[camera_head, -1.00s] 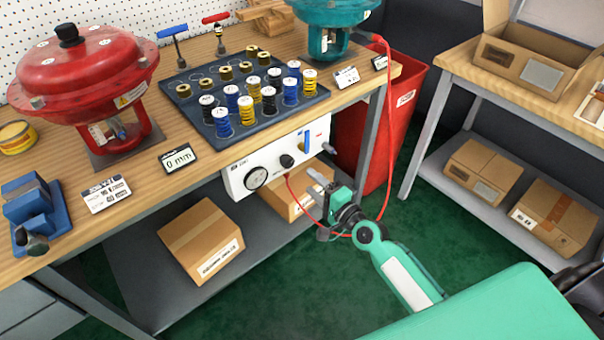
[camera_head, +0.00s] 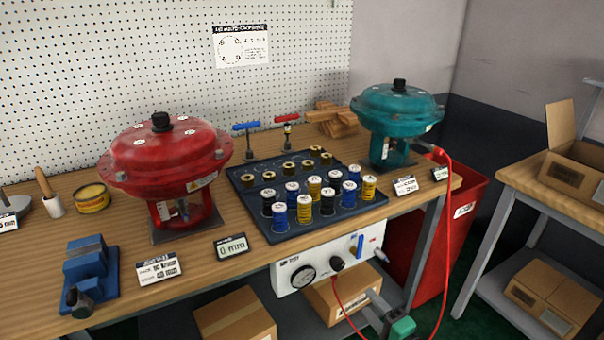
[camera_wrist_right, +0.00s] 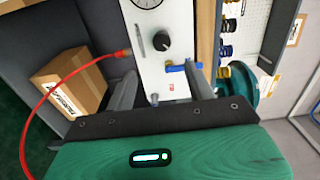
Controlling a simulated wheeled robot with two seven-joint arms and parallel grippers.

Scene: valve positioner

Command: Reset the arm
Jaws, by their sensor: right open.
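My right gripper (camera_head: 378,310) is partly in view at the bottom of the head view, low in front of the bench and beside the white control panel (camera_head: 300,262). In the right wrist view its two fingers stand apart with nothing between them (camera_wrist_right: 162,92). The panel's black knob (camera_wrist_right: 160,41) and blue lever (camera_wrist_right: 184,67) lie beyond the fingers. My left gripper is not in view. The red actuator (camera_head: 170,160) stands on the bench at left, and the teal actuator (camera_head: 397,112) stands at the back right.
A dark tray (camera_head: 330,212) holds several springs and brass parts. A display (camera_head: 232,246) reads 0 mm. A red hose (camera_head: 447,250) hangs from the teal actuator past the red bin (camera_head: 468,190). Cardboard boxes (camera_head: 235,318) sit under the bench. Green floor shows at lower right.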

